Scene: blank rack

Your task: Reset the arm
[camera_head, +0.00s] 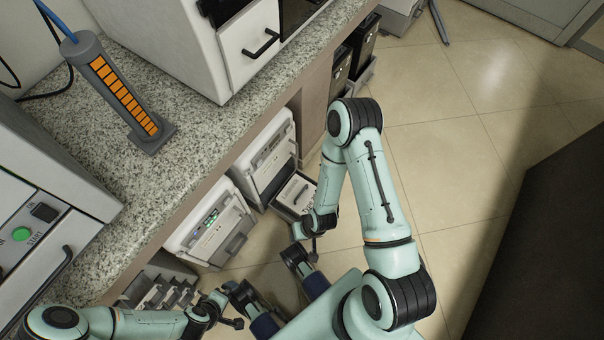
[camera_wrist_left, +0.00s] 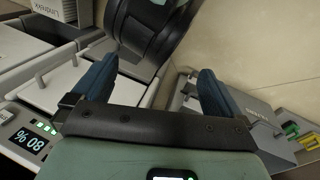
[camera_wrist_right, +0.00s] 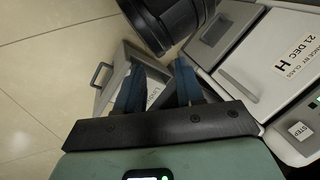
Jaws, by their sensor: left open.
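My left arm comes in low from the left in the head view, and its gripper (camera_head: 262,322) hangs near the floor by the counter's lower edge. In the left wrist view the left gripper (camera_wrist_left: 155,75) has its blue fingers wide apart with nothing between them. My right arm rises at the centre right, bends at a high elbow and points back down. Its gripper (camera_head: 314,284) is close to the left one. In the right wrist view the right gripper (camera_wrist_right: 160,68) has its fingers a smaller gap apart, and I see nothing clearly held.
A granite counter (camera_head: 187,137) carries a grey stand with orange slots (camera_head: 122,92) and white machines. White units (camera_head: 210,222) sit under the counter beside the arms. A grey box with a handle (camera_wrist_right: 110,85) lies beyond the right fingers.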

